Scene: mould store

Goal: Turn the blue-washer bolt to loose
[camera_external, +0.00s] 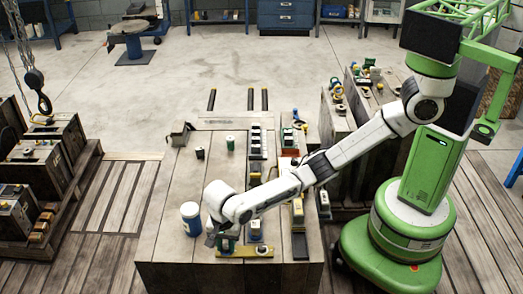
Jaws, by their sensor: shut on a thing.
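My gripper (222,240) points down at the near end of the wooden bench (185,258). It is shut on what looks like the blue-washer bolt (226,248), at the left part of a yellow plate (262,252). The gripper hides most of the bolt, so its head and how far it is turned cannot be made out.
A blue tub with a white lid (190,218) stands close left of the gripper. A green can (230,143) and a small dark cup (199,153) stand farther back. A row of small parts (256,142) runs along the bench middle. The bench's left part is mostly clear.

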